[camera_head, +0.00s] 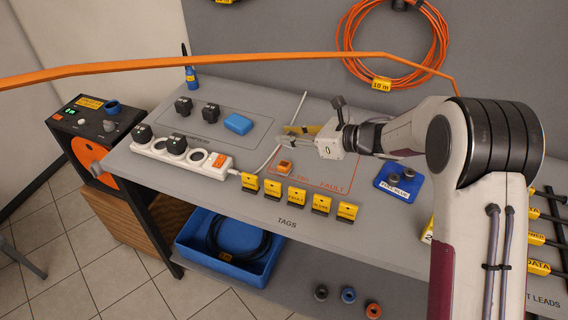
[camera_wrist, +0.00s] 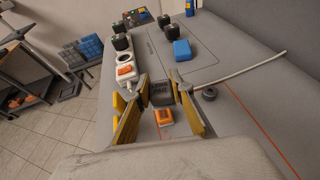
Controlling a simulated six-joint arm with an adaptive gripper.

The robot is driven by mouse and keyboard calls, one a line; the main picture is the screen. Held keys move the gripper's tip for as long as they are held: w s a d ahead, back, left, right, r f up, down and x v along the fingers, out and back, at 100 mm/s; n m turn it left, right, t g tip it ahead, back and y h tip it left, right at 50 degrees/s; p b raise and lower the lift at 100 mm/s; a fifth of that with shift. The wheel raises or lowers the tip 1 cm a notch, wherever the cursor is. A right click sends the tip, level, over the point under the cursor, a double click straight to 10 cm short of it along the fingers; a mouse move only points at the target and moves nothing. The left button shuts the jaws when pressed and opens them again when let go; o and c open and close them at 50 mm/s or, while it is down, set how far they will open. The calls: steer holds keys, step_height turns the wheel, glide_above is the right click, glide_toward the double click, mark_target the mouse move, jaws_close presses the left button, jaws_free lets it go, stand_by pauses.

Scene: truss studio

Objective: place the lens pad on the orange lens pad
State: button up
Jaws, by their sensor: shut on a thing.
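My gripper (camera_head: 284,138) is over the back part of the bench, above the orange-outlined area marked FAULT. In the wrist view its two fingers (camera_wrist: 161,88) are shut on a small dark grey block with pale lettering, the lens pad (camera_wrist: 161,95). The orange lens pad (camera_head: 285,167) is a small orange block lying inside the orange outline, just in front of the gripper. It also shows in the wrist view (camera_wrist: 165,117), below the held pad and apart from it in the picture. The held pad cannot be made out in the head view.
A white power strip (camera_head: 183,152) with black plugs lies left, near a blue block (camera_head: 238,124). A pale cable (camera_wrist: 245,69) runs close by the fingers. Several yellow tags (camera_head: 297,196) stand along the front edge. A blue tray (camera_head: 400,180) holds dark round pieces at right.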

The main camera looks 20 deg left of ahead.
steer(key=shift+s+a+r+n+g, duration=0.15)
steer(key=shift+a+r+n+g, duration=0.45)
steer(key=shift+r, duration=0.2)
steer(key=shift+s+a+r+n+g, duration=0.2)
steer(key=shift+s+r+n+g, duration=0.15)
steer(key=shift+r+n+g, duration=0.25)
glide_above(282, 163)
steer(key=shift+f, duration=3.1)
steer(key=shift+f, duration=0.15)
steer(key=shift+f, duration=1.75)
steer(key=shift+f, duration=0.15)
steer(key=o, duration=0.9)
